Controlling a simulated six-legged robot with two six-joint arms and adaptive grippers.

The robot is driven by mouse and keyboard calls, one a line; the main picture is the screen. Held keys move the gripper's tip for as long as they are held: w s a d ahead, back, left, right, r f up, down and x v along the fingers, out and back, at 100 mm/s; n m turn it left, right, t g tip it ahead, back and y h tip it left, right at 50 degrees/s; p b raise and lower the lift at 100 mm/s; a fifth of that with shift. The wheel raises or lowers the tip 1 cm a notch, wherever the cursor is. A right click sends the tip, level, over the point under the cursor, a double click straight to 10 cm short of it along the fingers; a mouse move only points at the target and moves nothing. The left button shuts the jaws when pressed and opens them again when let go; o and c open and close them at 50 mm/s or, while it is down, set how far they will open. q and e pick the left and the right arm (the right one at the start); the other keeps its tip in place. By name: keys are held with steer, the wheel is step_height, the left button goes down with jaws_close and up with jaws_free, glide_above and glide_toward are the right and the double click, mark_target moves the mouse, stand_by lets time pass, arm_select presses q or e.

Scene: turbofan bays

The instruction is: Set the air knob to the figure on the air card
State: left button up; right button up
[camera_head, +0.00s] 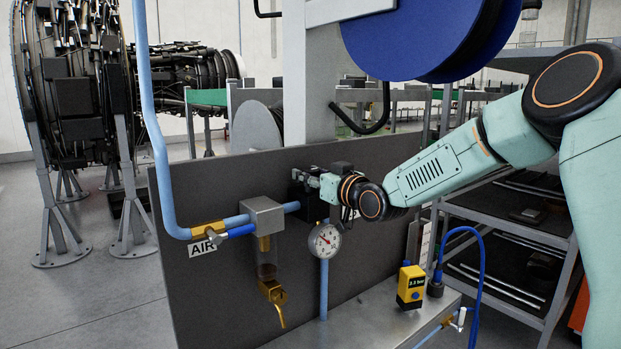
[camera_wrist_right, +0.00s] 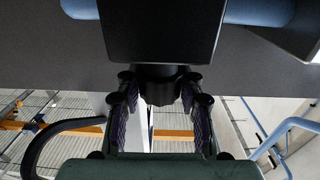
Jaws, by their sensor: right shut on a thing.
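The air knob (camera_wrist_right: 159,72) is a black ribbed knob under the black regulator body (camera_wrist_right: 161,28) in the right wrist view. My right gripper (camera_wrist_right: 160,98) has its two dark fingers around it, shut on it. In the head view the right gripper (camera_head: 312,180) reaches the black regulator (camera_head: 303,200) from the right and hides the knob. A round white gauge (camera_head: 325,240) with a red needle hangs below; its reading is too small to tell. A yellow block (camera_head: 411,285) has a dark display ending in "bar"; its digits are unclear. My left gripper is not in view.
A dark panel (camera_head: 200,310) carries blue pipe, a grey filter block (camera_head: 262,215) with a brass drain, and an "AIR" label (camera_head: 202,248). A blue hose (camera_head: 480,270) loops at the right.

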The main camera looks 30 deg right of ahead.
mark_target(317, 176)
steer(key=shift+m+h, duration=0.3)
steer(key=shift+h, duration=0.2)
steer(key=o, duration=1.2)
steer(key=s, duration=0.6)
steer(key=shift+s+d+r, duration=0.1)
steer(key=shift+s+d, duration=0.05)
steer(key=shift+s, duration=0.55)
steer(key=shift+s, duration=0.1)
